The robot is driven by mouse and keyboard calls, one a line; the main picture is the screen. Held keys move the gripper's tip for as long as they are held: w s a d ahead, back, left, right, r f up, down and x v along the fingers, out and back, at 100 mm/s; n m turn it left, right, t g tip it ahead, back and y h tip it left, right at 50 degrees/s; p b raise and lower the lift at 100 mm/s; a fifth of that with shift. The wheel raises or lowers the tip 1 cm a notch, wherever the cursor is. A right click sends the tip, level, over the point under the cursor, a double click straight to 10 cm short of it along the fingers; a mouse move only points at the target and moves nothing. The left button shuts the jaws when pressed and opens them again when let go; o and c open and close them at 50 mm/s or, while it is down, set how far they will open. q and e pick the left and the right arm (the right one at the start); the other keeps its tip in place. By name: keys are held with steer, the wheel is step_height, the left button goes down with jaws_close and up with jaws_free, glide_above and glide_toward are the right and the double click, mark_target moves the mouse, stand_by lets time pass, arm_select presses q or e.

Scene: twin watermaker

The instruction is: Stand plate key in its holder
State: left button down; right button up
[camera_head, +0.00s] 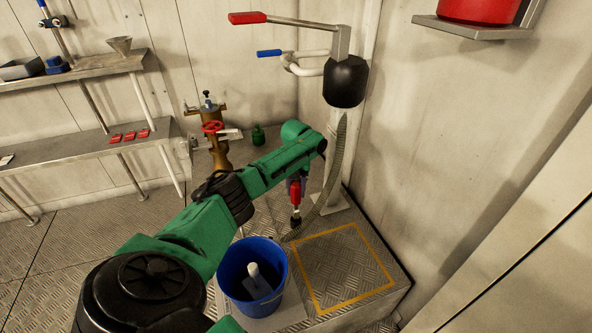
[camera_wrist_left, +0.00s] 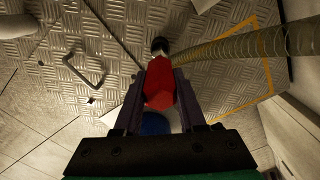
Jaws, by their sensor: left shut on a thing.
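My left gripper (camera_head: 297,178) hangs at the end of the green arm, above the chequered metal floor plate. It is shut on a red-handled tool (camera_head: 295,193) with a black end pointing down. In the left wrist view my left gripper (camera_wrist_left: 165,80) has the red handle (camera_wrist_left: 159,88) between its fingers, and the black end (camera_wrist_left: 160,45) is beyond the fingertips. This may be the plate key; its shape does not make that certain. I cannot clearly make out a holder for it. My right gripper is not in view.
A ribbed hose (camera_head: 333,180) curves close beside the tool. A blue bucket (camera_head: 231,294) with a pale object in it stands in front. A yellow-outlined square (camera_head: 345,268) is clear at right. A brass fitting with a red wheel (camera_head: 212,128) stands behind; shelves (camera_head: 75,150) are left.

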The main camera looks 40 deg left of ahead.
mark_target(296, 199)
arm_select(q)
steer(key=shift+p, duration=0.45)
stand_by(1.1)
steer(key=shift+f+b, duration=1.9)
steer(key=shift+f, duration=0.35)
steer(key=shift+c, duration=2)
jaws_free()
step_height(296, 199, up, 14)
steer(key=p, duration=0.5)
steer(key=shift+r, duration=0.3)
